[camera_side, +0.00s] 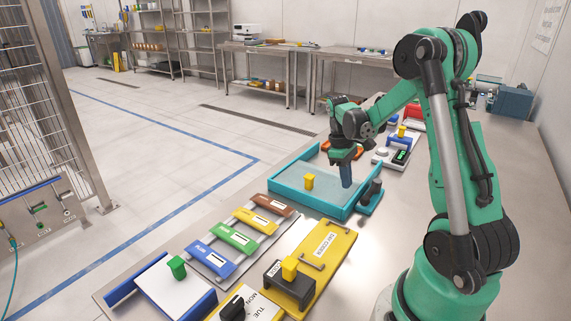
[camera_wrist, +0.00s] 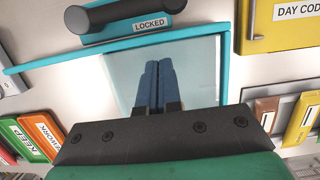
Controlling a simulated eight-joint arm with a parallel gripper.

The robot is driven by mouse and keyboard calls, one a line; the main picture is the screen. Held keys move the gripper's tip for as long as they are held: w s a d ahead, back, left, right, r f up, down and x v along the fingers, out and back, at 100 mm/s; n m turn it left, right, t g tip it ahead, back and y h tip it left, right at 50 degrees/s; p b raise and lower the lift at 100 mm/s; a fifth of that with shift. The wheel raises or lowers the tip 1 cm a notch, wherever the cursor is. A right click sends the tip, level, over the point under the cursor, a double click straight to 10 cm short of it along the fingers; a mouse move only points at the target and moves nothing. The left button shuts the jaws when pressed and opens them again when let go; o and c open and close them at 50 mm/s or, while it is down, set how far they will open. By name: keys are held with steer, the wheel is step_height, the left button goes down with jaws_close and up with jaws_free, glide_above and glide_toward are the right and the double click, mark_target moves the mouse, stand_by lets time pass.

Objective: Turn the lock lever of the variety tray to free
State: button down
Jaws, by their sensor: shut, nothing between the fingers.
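The variety tray (camera_side: 290,192) is a teal-framed box with a pale, see-through top, on the bench in the side view. Its frame also shows in the wrist view (camera_wrist: 226,55). The dark lock lever (camera_side: 371,191) is on the tray's near right side.
A yellow knob (camera_side: 309,181) stands at the tray. A yellow DAY CODES panel (camera_side: 325,250) with handles lies in front. Coloured label strips (camera_side: 235,237) lie to the left. More devices (camera_side: 400,148) stand behind on the right. The bench between tray and strips is narrow.

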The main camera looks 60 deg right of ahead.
mark_target(358, 194)
steer(key=shift+s+f, duration=0.15)
steer(key=shift+s, duration=0.65)
steer(key=shift+s+f, duration=0.1)
steer(key=shift+s, duration=0.7)
steer(key=shift+s+a+n, duration=0.15)
steer(key=shift+s+n, duration=0.2)
steer(key=shift+n, duration=0.25)
steer(key=s+n, duration=0.1)
steer(key=n, duration=0.1)
steer(key=s+n+h, duration=0.1)
steer(key=shift+s+a+n, duration=0.15)
steer(key=shift+n, duration=0.25)
steer(key=s+n, duration=0.1)
steer(key=n, duration=0.2)
steer(key=s+n+h, duration=0.1)
steer(key=shift+s+d+n+t, duration=0.3)
steer(key=shift+d+t, duration=0.05)
steer(key=shift+t, duration=0.05)
steer(key=n, duration=0.1)
steer(key=s+d+n, duration=0.1)
steer(key=shift+s+n+t, duration=0.15)
steer(key=shift+n+t, duration=0.15)
steer(key=shift+n, duration=0.1)
steer(key=shift+s+d, duration=0.5)
steer(key=shift+s, duration=0.05)
steer(key=shift+s+d, duration=0.4)
steer(key=shift+d, duration=0.55)
